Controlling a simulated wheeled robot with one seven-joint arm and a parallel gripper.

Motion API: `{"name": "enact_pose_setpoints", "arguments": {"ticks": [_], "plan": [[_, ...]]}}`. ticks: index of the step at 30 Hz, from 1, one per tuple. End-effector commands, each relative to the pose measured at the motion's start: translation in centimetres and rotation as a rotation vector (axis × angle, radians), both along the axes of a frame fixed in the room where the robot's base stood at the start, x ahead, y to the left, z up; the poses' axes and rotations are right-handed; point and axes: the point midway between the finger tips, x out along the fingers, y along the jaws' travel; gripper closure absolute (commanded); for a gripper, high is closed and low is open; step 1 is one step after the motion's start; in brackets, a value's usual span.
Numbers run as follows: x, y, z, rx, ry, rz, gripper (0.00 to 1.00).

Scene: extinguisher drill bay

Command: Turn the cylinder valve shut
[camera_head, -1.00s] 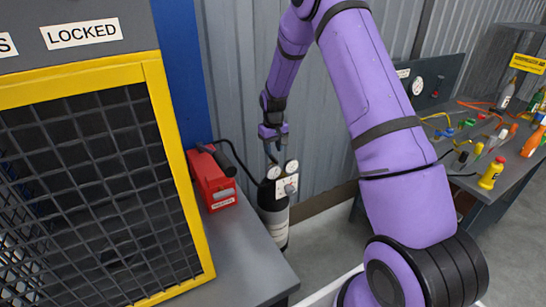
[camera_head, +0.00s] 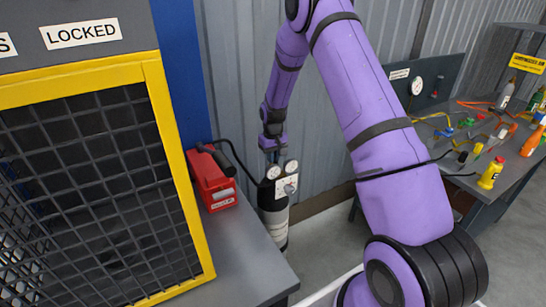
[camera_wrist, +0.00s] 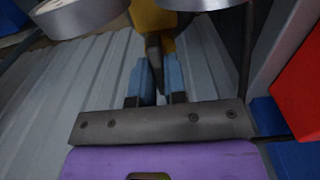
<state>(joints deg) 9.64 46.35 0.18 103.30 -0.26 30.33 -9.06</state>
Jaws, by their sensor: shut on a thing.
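The dark cylinder (camera_head: 273,220) with a pale band stands on the floor beside the grey bench. On its top sit two round gauges and a white plate (camera_head: 287,186) with a knob. My gripper (camera_head: 274,157) points down just behind the gauges, at the top of the cylinder. In the wrist view its two blue fingers (camera_wrist: 157,72) are closed around a narrow dark part, which I take as the cylinder valve (camera_wrist: 153,45), below a yellow body (camera_wrist: 155,20). The valve is hidden behind the gauges in the head view.
A red box (camera_head: 213,178) with a black hose stands close left of the cylinder on the bench (camera_head: 245,255). A yellow-framed mesh cage (camera_head: 180,170) is further left. A corrugated wall (camera_head: 325,130) is close behind. A cluttered workbench (camera_head: 480,190) stands at right.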

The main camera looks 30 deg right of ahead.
Motion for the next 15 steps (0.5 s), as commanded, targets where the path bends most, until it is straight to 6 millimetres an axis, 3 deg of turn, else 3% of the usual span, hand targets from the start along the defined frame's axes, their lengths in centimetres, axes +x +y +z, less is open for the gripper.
{"name": "enact_pose_setpoints", "arguments": {"ticks": [8, 15], "plan": [[0.00, 0.02, 0.02, 0.000, 0.000, -0.050, 1.00], [0.00, 0.05, 0.03, 0.000, 0.001, -0.200, 1.00]]}}
